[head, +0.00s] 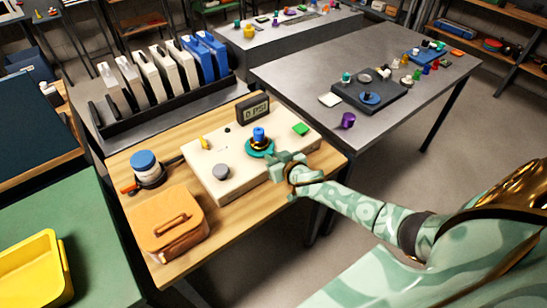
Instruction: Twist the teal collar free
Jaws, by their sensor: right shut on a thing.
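The teal collar (257,149) is a flat ring around the base of a dark fitting with a blue top (259,134). The fitting stands upright on a cream panel (218,188) on the wooden table. My right gripper (274,156) comes in from the right and is shut on the near right edge of the teal collar. Its fingertips are small and partly hidden by the gripper body. My left gripper is not in view.
An orange case (168,228) and a blue-lidded jar (145,163) stand to the left. A grey table (300,77) lies behind.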

